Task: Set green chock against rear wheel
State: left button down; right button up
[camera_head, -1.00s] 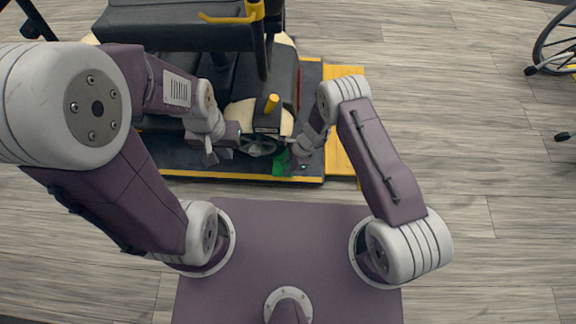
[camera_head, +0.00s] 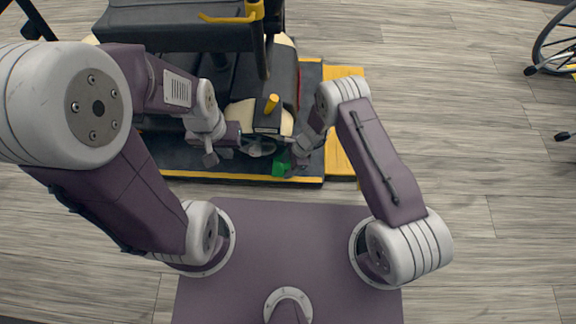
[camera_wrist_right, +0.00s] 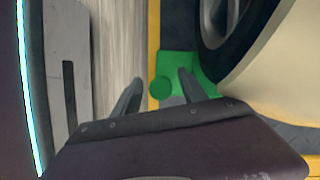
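The green chock (camera_head: 281,169) lies on the dark platform beside the scooter's rear wheel. In the right wrist view the chock (camera_wrist_right: 185,66) is a green block with a round knob, close against the dark wheel (camera_wrist_right: 226,32); I cannot tell if they touch. My right gripper (camera_wrist_right: 160,92) is open, its two fingers apart on either side of the knob and clear of it. In the head view that gripper (camera_head: 295,163) is just right of the chock and partly hidden. My left gripper (camera_head: 257,145) is by the scooter's rear end; its fingers are too small to read.
The scooter (camera_head: 215,75) with a black seat stands on the dark, yellow-edged platform (camera_head: 200,165). A yellow ramp strip (camera_head: 340,152) runs along its right side. A wheelchair wheel (camera_head: 560,42) is at the far right. The wooden floor (camera_head: 460,130) between is clear.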

jog(key=shift+w+a+r+n, duration=0.1)
jog(key=shift+a+n, duration=0.05)
jog(key=shift+a, duration=0.3)
jog(key=shift+w+a+r+n, duration=0.1)
jog(key=shift+a+n, duration=0.05)
jog(key=shift+a, duration=0.25)
jog(key=d+p+v, duration=0.1)
jog(key=p+v, duration=0.5)
jog(key=v, duration=0.3)
jog(key=shift+d+f+p, duration=0.2)
jog(key=shift+d+p, duration=0.1)
jog(key=shift+s, duration=0.15)
